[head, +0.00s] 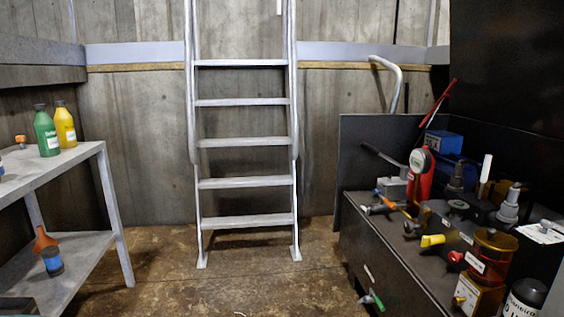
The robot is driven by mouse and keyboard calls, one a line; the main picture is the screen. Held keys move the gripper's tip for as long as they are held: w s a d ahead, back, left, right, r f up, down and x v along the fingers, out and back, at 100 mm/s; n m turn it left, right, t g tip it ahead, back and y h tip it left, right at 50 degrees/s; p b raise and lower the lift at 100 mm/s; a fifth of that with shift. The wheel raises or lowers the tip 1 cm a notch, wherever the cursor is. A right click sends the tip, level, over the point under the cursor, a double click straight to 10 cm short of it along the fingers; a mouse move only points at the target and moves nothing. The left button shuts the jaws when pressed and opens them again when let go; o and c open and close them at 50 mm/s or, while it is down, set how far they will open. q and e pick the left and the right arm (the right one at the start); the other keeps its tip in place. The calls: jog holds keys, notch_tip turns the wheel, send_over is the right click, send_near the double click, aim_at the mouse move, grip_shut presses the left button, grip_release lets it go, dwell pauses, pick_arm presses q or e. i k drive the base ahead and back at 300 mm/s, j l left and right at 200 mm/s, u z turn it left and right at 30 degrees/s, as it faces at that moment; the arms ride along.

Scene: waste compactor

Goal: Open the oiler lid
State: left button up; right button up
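An amber see-through cylinder (488,263) with a white label stands at the front right of the dark machine bench; it looks like the oiler. Its round top (493,238) appears to be in place, but the picture is too small to tell whether a lid is shut. A red knob (456,257) sits just left of it. Neither of my grippers is in view.
The dark bench (385,245) holds valves, a red gauge unit (419,175) and a yellow handle (432,240). A metal ladder (246,185) stands at the back. A grey shelf table (85,160) with green (46,135) and yellow bottles (65,127) is left. The middle floor is clear.

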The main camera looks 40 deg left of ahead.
aim_at(495, 240)
jog(key=u, duration=1.35)
jog(key=i+u, duration=0.15)
jog(key=u, duration=0.25)
jog(key=i+u, duration=0.15)
jog(key=u, duration=0.25)
jog(key=i+l+u, duration=0.1)
jog(key=u, duration=0.3)
jog(key=i+l+u, duration=0.1)
jog(key=u, duration=0.3)
jog(key=i+l+u, duration=0.3)
jog(key=l+u, duration=0.3)
jog(key=i+l+u, duration=0.3)
jog(key=l+u, duration=0.45)
jog(key=l, duration=0.65)
jog(key=i+l+u, duration=0.1)
jog(key=l, duration=1.35)
jog(key=l+u, duration=0.1)
jog(key=l, duration=1.35)
